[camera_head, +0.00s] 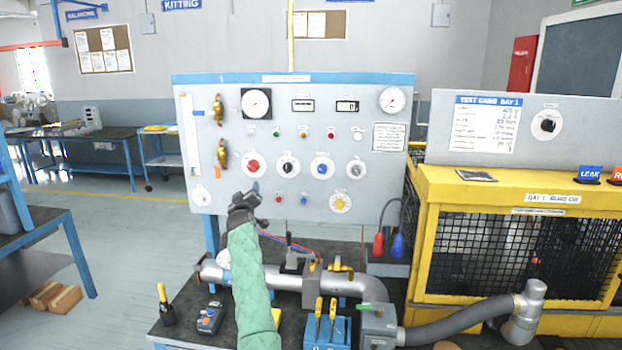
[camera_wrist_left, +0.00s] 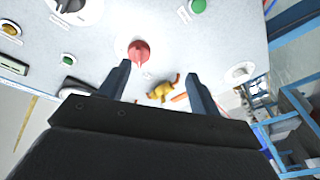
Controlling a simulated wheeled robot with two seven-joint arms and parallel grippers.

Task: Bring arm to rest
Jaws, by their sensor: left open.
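My left arm, in a green quilted sleeve, reaches up from the bottom middle of the head view. Its dark gripper (camera_head: 245,200) is in front of the lower left part of the grey control panel (camera_head: 300,225). In the left wrist view the gripper (camera_wrist_left: 160,85) is open, with its two fingers apart and nothing between them. Beyond the fingertips is a red knob (camera_wrist_left: 139,52) on the panel; it also shows in the head view (camera_head: 253,166), above the gripper. A brass valve (camera_wrist_left: 162,90) shows between the fingers, farther off on the panel. My right gripper is not in view.
A silver pipe (camera_head: 340,285) lies on the dark bench below the panel. A blue tool holder (camera_head: 327,333) and a small control box (camera_head: 209,318) stand on the bench near the arm. A yellow mesh cage (camera_head: 520,250) blocks the right side. Open floor lies left.

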